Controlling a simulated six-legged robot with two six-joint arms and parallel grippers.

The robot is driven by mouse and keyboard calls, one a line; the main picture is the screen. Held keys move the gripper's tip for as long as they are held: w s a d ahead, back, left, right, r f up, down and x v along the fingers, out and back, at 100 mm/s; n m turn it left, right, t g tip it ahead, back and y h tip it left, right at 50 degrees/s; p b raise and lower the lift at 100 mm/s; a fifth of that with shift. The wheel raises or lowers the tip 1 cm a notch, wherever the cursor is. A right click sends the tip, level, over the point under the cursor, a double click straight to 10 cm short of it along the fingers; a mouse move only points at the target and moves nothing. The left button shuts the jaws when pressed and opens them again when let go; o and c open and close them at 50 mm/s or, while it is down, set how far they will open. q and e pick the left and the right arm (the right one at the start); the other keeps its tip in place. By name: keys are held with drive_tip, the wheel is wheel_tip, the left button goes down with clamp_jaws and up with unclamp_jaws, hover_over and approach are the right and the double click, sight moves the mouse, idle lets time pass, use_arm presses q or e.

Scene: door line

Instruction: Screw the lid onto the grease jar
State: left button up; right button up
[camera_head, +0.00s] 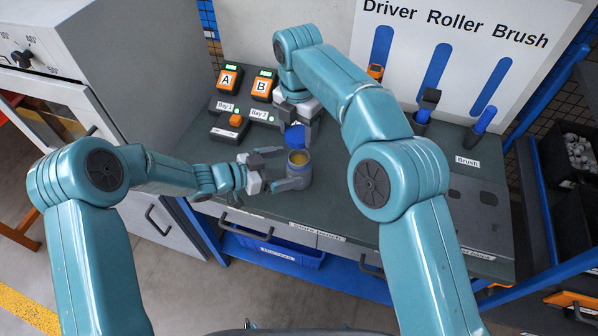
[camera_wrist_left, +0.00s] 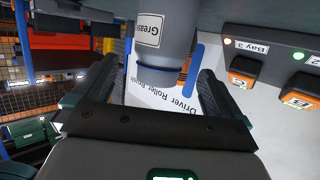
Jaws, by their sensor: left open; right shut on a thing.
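The grease jar (camera_head: 299,173) stands upright on the bench, grey with an uncovered mouth showing yellowish grease. In the left wrist view, the jar (camera_wrist_left: 180,30) appears upside down, with its "Grease" label partly cut off. My left gripper (camera_head: 281,168) is open at the jar, its fingers apart on either side; contact cannot be told. The left fingers also show in the left wrist view (camera_wrist_left: 158,72). The blue lid (camera_head: 295,136) is held by my right gripper (camera_head: 303,121), which is shut on it. The lid is apart from the jar, just beyond its mouth in the head view.
A button panel (camera_head: 243,110) with orange A and B units stands behind left of the jar. A tool board (camera_head: 450,60) rises behind, with a brush (camera_head: 484,121) at right. The dark bench (camera_head: 350,205) is clear right of the jar. A drawer handle (camera_head: 245,232) lies below its front edge.

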use_arm(q)
drive_tip(key=x, duration=0.5)
use_arm(e)
drive_tip(key=shift+d, duration=0.1)
drive_tip(key=shift+w, duration=0.1)
use_arm(q)
drive_tip(key=c, duration=1.5)
use_arm(e)
hover_over(299, 162)
drive_tip(key=shift+f, duration=2.55)
drive_tip(key=shift+f, duration=0.1)
drive_tip(key=shift+f, duration=0.75)
use_arm(q)
drive_tip(key=shift+r, duration=0.1)
use_arm(e)
drive_tip(key=shift+f, duration=0.45)
drive_tip(key=shift+f, duration=0.15)
